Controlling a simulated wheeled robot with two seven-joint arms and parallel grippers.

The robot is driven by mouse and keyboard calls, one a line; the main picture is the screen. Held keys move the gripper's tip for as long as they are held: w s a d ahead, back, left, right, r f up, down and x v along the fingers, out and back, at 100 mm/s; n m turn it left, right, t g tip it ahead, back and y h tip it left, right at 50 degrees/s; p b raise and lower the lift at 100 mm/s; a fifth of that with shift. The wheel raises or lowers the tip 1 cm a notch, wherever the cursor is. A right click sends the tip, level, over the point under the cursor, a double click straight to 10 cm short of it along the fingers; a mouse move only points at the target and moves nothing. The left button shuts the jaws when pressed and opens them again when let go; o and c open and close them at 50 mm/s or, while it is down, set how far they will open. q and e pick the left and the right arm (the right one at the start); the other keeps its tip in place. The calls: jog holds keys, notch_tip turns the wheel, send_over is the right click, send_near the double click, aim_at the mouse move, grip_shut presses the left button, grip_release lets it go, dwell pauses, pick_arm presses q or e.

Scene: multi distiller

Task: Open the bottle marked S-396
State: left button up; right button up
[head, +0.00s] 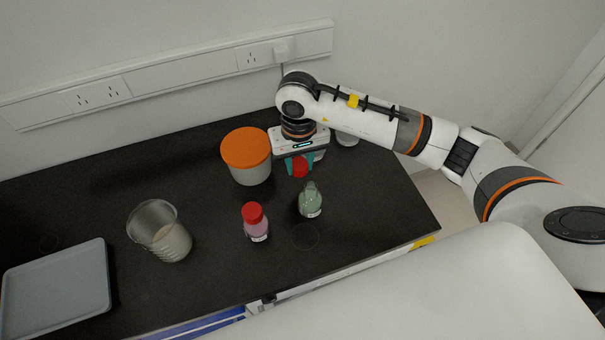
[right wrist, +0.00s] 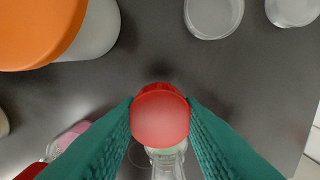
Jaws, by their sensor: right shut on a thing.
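My right gripper (head: 299,165) points down above the black bench and is shut on a red cap (head: 299,169). The cap also shows between the green fingers in the right wrist view (right wrist: 160,116). A greenish bottle (head: 310,202) stands upright in front of the gripper, its neck bare; the cap is apart from it. This bottle shows partly below the cap in the right wrist view (right wrist: 168,165). A pink bottle (head: 256,227) with its own red cap (head: 252,212) stands to the left. The labels are too small to read. My left gripper is not in view.
A white jar with an orange lid (head: 246,147) stands close left of the gripper. Clear glass containers (right wrist: 213,14) stand behind it. A beaker (head: 163,231) and a grey tray (head: 55,291) are on the left. The bench's front right edge is near the bottles.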

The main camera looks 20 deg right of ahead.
aim_at(299, 163)
notch_tip(299, 163, down, 8)
jog(key=shift+r+p, duration=0.2)
jog(key=shift+p, duration=0.7)
jog(key=shift+f, duration=0.15)
jog(key=o, duration=1.1)
jog(key=shift+r, duration=0.35)
notch_tip(299, 163, up, 10)
jog(key=b, duration=0.3)
jog(key=shift+r, duration=0.2)
jog(key=shift+r+b, duration=0.35)
jog(key=shift+r, duration=0.3)
